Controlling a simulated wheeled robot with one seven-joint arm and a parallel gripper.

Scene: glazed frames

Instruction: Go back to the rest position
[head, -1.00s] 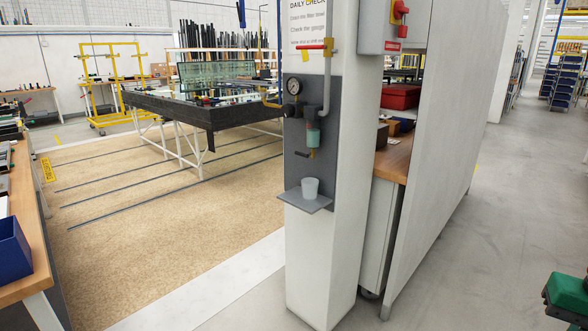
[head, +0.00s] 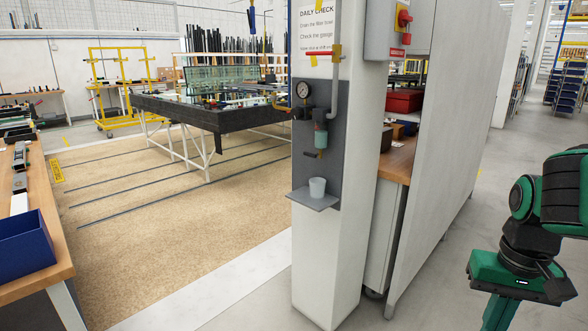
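My green and black gripper (head: 497,312) is at the lower right, in front of the grey floor. It points down, and its lower end is cut off by the bottom edge of the picture. Only part of a green finger shows, so its opening is hidden. I see nothing held in it. My arm comes in from the right edge above it. The gripper is apart from the white column (head: 338,235) and well to the right of it.
The column carries a pressure gauge (head: 303,90), a filter bowl (head: 321,135) and a shelf (head: 314,202) with a white cup (head: 317,188). A pale partition (head: 455,140) stands between column and arm. A workbench with a blue bin (head: 22,243) is at left. The right aisle floor is clear.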

